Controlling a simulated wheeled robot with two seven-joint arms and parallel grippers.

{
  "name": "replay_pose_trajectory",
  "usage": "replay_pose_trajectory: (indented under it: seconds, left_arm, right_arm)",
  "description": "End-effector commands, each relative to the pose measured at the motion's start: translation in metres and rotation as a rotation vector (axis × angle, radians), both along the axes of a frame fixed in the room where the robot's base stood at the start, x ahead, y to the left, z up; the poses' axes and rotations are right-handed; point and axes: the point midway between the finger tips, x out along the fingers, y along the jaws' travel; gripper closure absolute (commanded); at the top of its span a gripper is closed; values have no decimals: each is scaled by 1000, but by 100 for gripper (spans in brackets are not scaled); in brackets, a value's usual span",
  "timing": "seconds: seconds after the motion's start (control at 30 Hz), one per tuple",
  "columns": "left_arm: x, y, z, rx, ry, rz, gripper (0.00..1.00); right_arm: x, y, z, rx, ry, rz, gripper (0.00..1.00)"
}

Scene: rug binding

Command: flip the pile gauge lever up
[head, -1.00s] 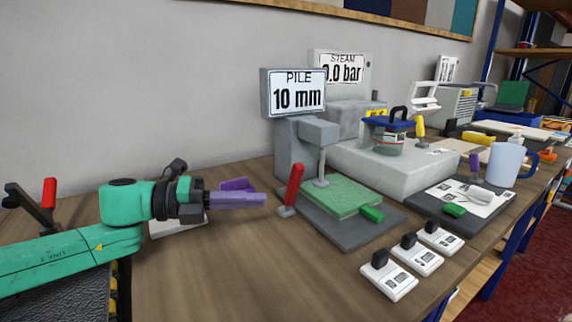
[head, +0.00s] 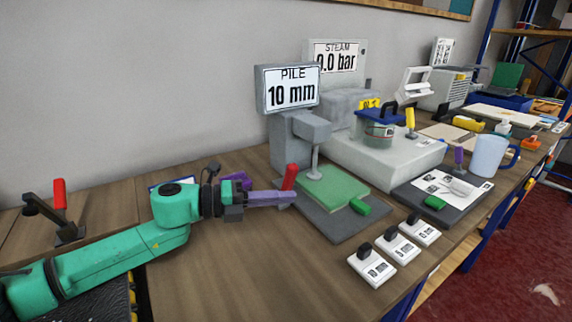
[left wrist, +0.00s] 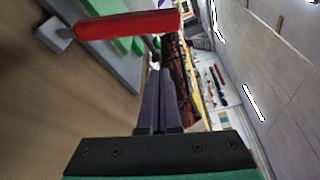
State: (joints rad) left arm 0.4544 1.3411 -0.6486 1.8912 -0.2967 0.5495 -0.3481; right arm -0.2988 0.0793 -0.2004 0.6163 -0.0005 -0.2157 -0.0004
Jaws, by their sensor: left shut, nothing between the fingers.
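The pile gauge (head: 290,140) is a grey stand with a display reading "PILE 10 mm". Its red-handled lever (head: 289,177) stands at the left side of the gauge's base, steeply raised and leaning slightly right. My left gripper (head: 294,197) is shut and empty. Its purple fingers cross in front of the lever's lower part in the head view, hiding the grey foot. In the left wrist view the red handle (left wrist: 125,25) lies across the top left, just beyond the shut fingertips (left wrist: 160,72). I cannot tell whether they touch. My right gripper is not in view.
A green pad (head: 328,187) lies on the gauge base. Several white switch blocks (head: 371,265) line the front edge. The steam unit (head: 385,160) stands behind right. Another red-handled lever (head: 60,194) is at far left. The tabletop in front of my left arm is clear.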

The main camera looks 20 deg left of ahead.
Motion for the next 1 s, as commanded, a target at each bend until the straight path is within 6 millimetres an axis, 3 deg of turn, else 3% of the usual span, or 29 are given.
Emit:
replay_pose_trajectory:
  seconds: [0.03,0.13,0.4,1.0]
  left_arm:
    - [5,-11,10,-5,-6,-7,100]
    - [17,-29,4,-3,-5,-5,100]
    - [39,0,10,3,-2,-2,100]
    - [43,6,12,-29,26,-2,100]
  right_arm:
    - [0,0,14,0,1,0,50]
    - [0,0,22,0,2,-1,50]
    - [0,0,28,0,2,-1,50]
    - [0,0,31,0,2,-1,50]
